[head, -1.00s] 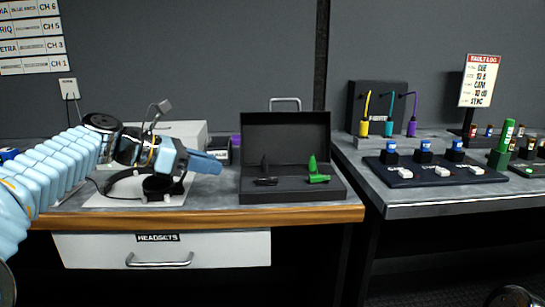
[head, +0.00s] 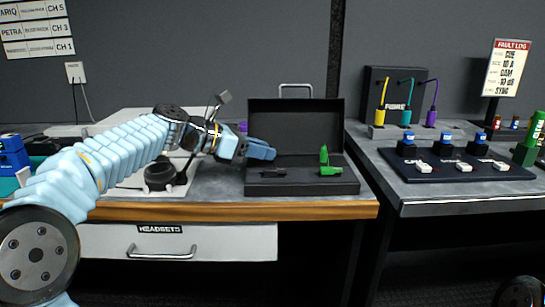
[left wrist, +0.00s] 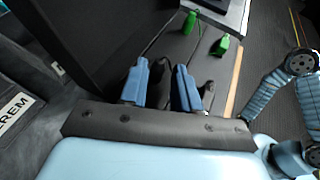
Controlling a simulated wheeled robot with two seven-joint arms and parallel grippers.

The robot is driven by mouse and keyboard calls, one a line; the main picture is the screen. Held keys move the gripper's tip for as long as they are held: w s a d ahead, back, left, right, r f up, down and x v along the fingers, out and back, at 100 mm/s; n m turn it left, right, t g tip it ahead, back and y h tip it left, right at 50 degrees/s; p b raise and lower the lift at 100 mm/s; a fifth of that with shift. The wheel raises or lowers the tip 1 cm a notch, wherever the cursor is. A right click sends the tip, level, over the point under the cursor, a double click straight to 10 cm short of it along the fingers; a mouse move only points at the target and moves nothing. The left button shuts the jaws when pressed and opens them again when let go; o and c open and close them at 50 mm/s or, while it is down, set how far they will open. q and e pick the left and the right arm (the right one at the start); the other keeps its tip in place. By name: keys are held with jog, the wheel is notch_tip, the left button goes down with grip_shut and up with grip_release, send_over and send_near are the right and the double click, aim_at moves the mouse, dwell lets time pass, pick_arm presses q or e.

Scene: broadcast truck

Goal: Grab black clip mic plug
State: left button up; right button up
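The black clip mic plug (head: 272,173) lies in the left part of an open dark case (head: 325,188). In the left wrist view, its dark upright part (left wrist: 160,75) shows between my two blue fingers, and a dark low part (left wrist: 208,92) lies just right of them. My left gripper (head: 262,150) is open over the left side of the case; it also shows in the left wrist view (left wrist: 162,85). Its fingers partly hide the plug in the head view. I cannot tell whether they touch it. My right gripper is in neither view.
A green clip plug (head: 330,170) sits in the case, right of the black one. The raised lid (head: 310,118) stands behind. A headset (head: 160,175) lies to the left. A second table with a dark mat (head: 455,172) of plugs stands right, across a gap.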

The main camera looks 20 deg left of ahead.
aim_at(272, 162)
pick_arm(q)
jog(key=x, duration=0.3)
jog(key=shift+w+d+f, duration=0.1)
jog(key=shift+w+d, duration=0.05)
jog(key=shift+w, duration=0.05)
grip_shut()
